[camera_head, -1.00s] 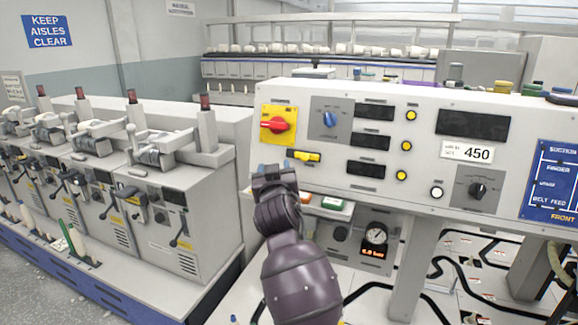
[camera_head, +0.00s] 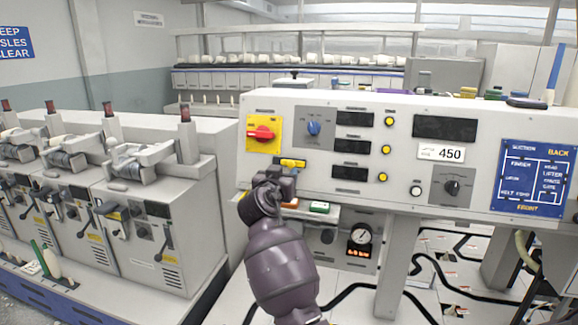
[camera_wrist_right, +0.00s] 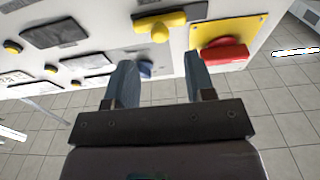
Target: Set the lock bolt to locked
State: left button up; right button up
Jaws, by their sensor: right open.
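The lock bolt (camera_head: 290,163) is a small yellow bar on the grey panel, just below the yellow plate with the red rotary switch. In the right wrist view the yellow bolt (camera_wrist_right: 172,21) shows with a round knob, beyond the fingertips and apart from them. I cannot tell whether it is locked. My right gripper (camera_head: 277,178) is just below the bolt in the head view and hides part of the panel there. In its wrist view the right gripper (camera_wrist_right: 160,72) is open, with nothing between its two fingers. My left gripper is not in view.
The red switch (camera_head: 262,133) on its yellow plate and a blue knob (camera_head: 313,128) sit close to the bolt. A green button (camera_head: 319,207) is on a ledge below. Machines with levers (camera_head: 150,220) stand to the left.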

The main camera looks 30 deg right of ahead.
aim_at(290, 165)
jog(key=x, duration=0.6)
jog(key=shift+p, duration=0.3)
jog(key=shift+s, duration=0.1)
jog(key=shift+a, duration=0.1)
grip_shut()
